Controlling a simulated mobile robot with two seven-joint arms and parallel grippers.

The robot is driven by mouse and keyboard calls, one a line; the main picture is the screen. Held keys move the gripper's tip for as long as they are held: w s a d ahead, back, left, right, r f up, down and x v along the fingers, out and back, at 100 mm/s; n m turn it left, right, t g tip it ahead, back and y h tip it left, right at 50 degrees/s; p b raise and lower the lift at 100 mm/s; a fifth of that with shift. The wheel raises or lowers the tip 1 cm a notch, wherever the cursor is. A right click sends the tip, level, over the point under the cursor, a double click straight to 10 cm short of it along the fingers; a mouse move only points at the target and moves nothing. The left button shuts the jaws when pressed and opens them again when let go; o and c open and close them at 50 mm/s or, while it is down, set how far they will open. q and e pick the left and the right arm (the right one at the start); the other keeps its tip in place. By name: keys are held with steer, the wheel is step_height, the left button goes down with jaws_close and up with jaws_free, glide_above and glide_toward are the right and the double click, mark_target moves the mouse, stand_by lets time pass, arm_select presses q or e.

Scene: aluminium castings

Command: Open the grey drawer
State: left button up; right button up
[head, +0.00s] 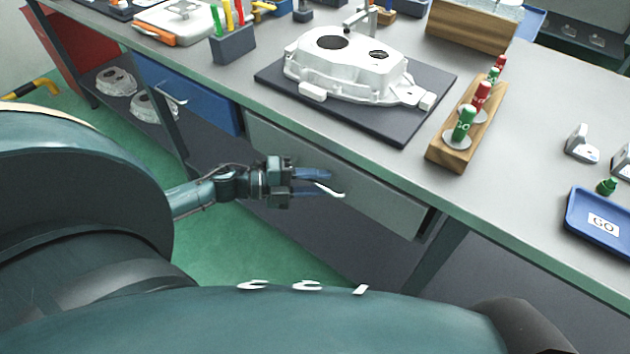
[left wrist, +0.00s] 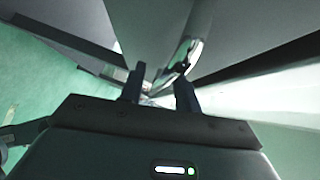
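The grey drawer (head: 385,204) is under the front edge of the workbench and looks closed. Its pale curved handle (head: 329,189) sticks out from the front. My left gripper (head: 322,182) is at this handle, its two dark fingers apart. In the left wrist view, the metal handle (left wrist: 190,52) curves down to the space between the tips of my left gripper (left wrist: 161,88). The handle is close to the right-hand finger; I cannot tell whether they touch. My right gripper is not in view.
A blue drawer (head: 190,93) with its own handle is to the left. Above, the workbench (head: 540,130) carries a white casting (head: 350,70) on a dark mat, a wooden block (head: 460,150) with red and green items, and a blue tray (head: 590,235). Green floor lies below.

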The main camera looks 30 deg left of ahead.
arm_select(q)
jaws_close()
stand_by(0.3)
steer(key=shift+s, duration=0.1)
